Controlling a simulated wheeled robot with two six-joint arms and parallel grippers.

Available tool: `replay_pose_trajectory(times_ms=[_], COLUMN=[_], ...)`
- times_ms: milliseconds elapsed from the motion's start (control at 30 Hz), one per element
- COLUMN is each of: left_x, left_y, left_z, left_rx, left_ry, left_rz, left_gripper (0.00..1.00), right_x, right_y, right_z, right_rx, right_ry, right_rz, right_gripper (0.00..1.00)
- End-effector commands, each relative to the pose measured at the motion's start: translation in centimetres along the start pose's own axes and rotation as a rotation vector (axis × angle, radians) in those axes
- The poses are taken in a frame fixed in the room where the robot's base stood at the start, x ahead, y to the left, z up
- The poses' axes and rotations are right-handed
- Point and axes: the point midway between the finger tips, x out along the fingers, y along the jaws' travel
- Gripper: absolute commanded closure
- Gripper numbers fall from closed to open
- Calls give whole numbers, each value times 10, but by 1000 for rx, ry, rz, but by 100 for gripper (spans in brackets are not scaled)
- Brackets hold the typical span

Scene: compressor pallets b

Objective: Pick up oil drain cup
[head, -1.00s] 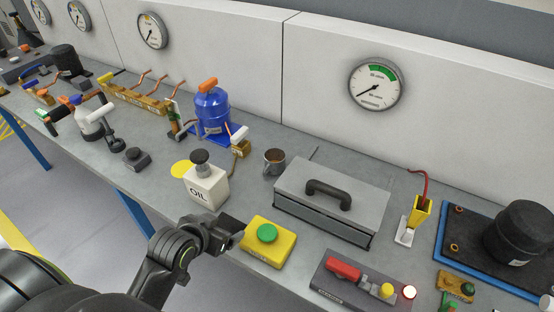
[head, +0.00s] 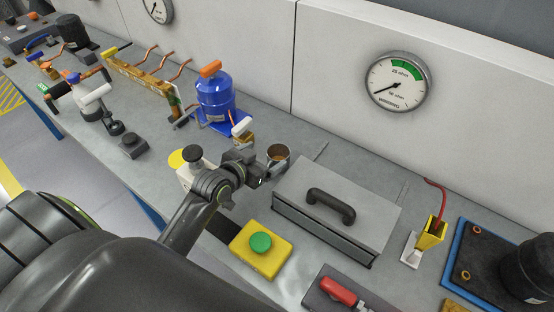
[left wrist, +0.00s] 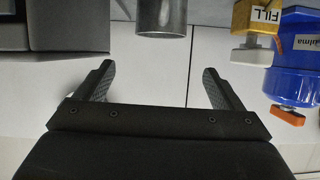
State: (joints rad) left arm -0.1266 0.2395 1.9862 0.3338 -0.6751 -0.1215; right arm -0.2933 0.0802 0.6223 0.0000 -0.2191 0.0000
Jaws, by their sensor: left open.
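The oil drain cup (head: 279,153) is a small grey metal cup with brownish contents, standing on the bench behind the grey toolbox's left end. My left gripper (head: 262,172) is just in front of the cup in the head view, close to it. In the left wrist view its two fingers (left wrist: 160,82) are spread apart with nothing between them. The cup's metal side (left wrist: 160,17) shows at the top of that view, in line with the gap and beyond the fingertips. My right gripper is not in view.
The grey toolbox (head: 335,200) stands close on the right of the cup. The white oil can (head: 188,176) is partly hidden behind my left arm. A blue tank (head: 214,98) stands to the left, with a yellow box with a green button (head: 260,250) in front.

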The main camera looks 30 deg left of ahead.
Motion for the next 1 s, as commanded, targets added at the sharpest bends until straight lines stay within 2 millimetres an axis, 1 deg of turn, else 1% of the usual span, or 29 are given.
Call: replay_pose_trajectory(times_ms=[33,100,167,200,267,467,533,667,800,1000], left_x=[4,9,13,18,23,31,37,54,72,85], left_y=[1,1,1,1,1,1,1,1,1,1], left_z=[12,24,32,27,27,27,26,26,26,27], left_rx=[-4,-3,-2,-1,0,1,1,0,-1,1], left_ry=[-5,-4,-3,1,1,1,1,1,1,2], left_rz=[0,0,-1,0,0,-1,0,0,0,0], left_gripper=[11,11,11,11,11,11,11,11,11,11], right_x=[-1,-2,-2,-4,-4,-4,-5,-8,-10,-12], right_y=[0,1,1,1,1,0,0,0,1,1], right_z=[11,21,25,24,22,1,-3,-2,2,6], right_rx=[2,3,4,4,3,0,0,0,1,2], right_ry=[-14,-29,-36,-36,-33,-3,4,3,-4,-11], right_rz=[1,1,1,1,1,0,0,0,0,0], right_gripper=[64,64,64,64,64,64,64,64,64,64])
